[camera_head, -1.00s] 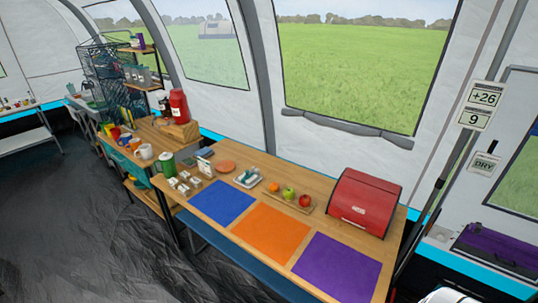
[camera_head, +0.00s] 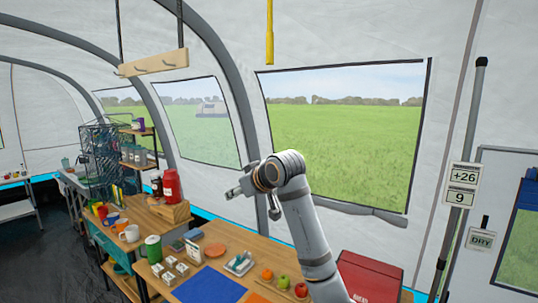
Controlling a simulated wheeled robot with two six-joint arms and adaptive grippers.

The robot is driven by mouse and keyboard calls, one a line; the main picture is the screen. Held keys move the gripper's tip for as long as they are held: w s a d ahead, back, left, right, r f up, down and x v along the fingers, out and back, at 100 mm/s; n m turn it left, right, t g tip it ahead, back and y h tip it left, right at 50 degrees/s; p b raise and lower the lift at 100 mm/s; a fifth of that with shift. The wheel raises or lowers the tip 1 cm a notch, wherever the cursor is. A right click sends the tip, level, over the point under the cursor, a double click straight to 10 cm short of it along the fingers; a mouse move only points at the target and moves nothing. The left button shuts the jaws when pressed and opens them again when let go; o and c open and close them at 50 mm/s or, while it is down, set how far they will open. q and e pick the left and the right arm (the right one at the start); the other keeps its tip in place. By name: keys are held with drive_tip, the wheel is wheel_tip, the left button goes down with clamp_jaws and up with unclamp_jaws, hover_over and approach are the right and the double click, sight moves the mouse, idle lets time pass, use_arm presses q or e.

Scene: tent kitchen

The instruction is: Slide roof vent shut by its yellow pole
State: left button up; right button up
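The yellow pole (camera_head: 270,35) hangs straight down from the top edge in the head view, in front of the tent wall above the large window. Its upper part and the roof vent are out of view. My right gripper (camera_head: 253,202) is in front of the window's left edge, well below the pole's lower end and not touching it. Its two finger parts look spread apart, with nothing between them. My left gripper is not in view.
A wooden peg rail (camera_head: 153,64) hangs at upper left. A grey upright pole (camera_head: 462,180) stands at right. The air around the yellow pole looks clear.

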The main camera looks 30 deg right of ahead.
drive_tip(key=s+d+r+t, duration=0.2)
drive_tip(key=d+r, duration=0.1)
drive_tip(key=r, duration=1.4)
drive_tip(key=t+y, duration=0.3)
drive_tip(key=t, duration=0.1)
approach(273, 38)
drive_tip(key=p+x, duration=0.5)
drive_tip(key=x, duration=0.5)
drive_tip(key=shift+w+r, duration=0.15)
drive_tip(key=shift+w+a, duration=0.15)
drive_tip(key=shift+w, duration=0.3)
drive_tip(key=shift+s, duration=0.15)
drive_tip(key=c, duration=0.3)
clamp_jaws()
